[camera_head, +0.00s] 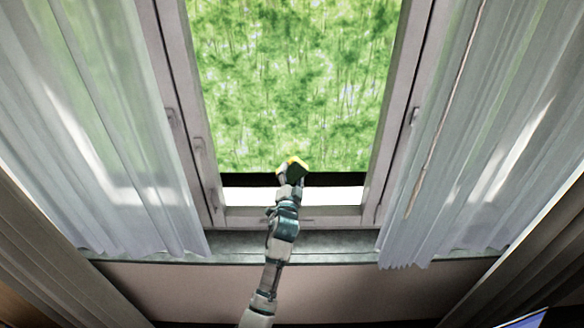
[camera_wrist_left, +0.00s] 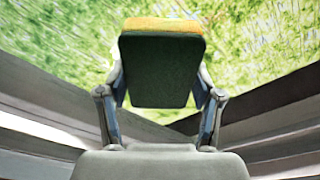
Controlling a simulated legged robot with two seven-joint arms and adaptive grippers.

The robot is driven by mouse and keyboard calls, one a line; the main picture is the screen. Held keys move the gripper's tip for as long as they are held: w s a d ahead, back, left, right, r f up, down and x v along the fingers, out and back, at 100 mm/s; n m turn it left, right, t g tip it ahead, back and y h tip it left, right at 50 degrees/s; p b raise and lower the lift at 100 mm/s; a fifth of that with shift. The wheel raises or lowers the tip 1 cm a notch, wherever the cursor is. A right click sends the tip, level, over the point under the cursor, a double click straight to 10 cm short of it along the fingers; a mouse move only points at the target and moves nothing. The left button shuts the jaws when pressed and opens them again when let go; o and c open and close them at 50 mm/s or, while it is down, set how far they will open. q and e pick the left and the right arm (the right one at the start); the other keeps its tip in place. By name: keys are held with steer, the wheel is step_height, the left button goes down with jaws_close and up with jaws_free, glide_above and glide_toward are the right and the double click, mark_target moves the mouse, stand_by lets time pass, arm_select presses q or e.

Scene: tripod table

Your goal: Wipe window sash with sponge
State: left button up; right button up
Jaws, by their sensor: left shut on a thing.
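I cannot tell whether the sponge touches the sash or the glass. My right gripper is not in view.
A sheer curtain (camera_head: 110,140) hangs at the left of the window and another curtain (camera_head: 470,130) at the right. A sill (camera_head: 330,243) runs below the window. A screen-like blue thing (camera_head: 525,320) shows at the bottom right corner. The space in front of the pane is clear.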

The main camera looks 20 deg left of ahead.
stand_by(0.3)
arm_select(q)
steer(key=shift+p+v, duration=0.5)
steer(key=shift+v, duration=0.35)
steer(key=shift+s+d+r, duration=0.1)
steer(key=shift+s+d, duration=0.2)
steer(key=shift+s, duration=0.35)
steer(key=shift+w, duration=0.1)
